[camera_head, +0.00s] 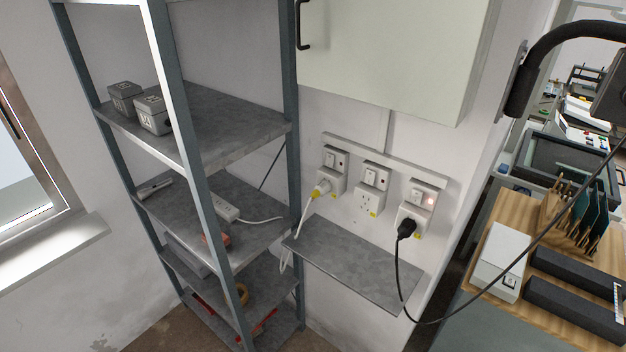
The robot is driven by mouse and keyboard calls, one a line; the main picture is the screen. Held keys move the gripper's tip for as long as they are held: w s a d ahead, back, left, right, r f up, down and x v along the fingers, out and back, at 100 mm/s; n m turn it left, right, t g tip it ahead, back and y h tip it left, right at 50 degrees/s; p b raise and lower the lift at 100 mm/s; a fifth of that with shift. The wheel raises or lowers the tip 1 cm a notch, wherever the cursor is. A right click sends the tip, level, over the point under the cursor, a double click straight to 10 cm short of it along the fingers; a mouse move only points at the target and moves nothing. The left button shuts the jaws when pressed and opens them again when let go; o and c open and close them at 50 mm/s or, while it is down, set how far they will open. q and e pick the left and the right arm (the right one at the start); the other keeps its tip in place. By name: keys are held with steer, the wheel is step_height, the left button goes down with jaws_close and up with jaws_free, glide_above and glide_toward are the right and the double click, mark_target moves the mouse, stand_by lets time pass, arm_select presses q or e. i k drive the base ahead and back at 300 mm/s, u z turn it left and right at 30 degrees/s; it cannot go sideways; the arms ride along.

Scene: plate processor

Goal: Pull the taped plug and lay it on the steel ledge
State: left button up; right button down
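The taped plug (322,189) is white with yellow tape and sits in the left wall socket (331,172). Its white cord hangs down past the left end of the ledge. The steel ledge (355,266) is a grey flat shelf on the wall below the sockets, and its top looks bare. A black plug (406,229) sits in the right socket (417,208), whose switch glows red. The middle socket (370,193) has no plug in it. Neither of my grippers is in view.
A metal shelf rack (291,180) stands left of the ledge, holding grey boxes (153,114) and a power strip (226,207). A pale cabinet (395,50) hangs above the sockets. A black cable (398,275) droops past the ledge's right end. A cluttered wooden bench (510,215) is at right.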

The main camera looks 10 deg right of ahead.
mark_target(323, 186)
steer(key=u, duration=0.35)
steer(key=k, duration=0.85)
steer(key=u, duration=0.6)
steer(key=k, duration=0.5)
steer(key=u, duration=0.55)
steer(key=i, duration=2.3)
steer(key=z, duration=1.45)
steer(key=i, duration=0.75)
steer(key=z, duration=0.7)
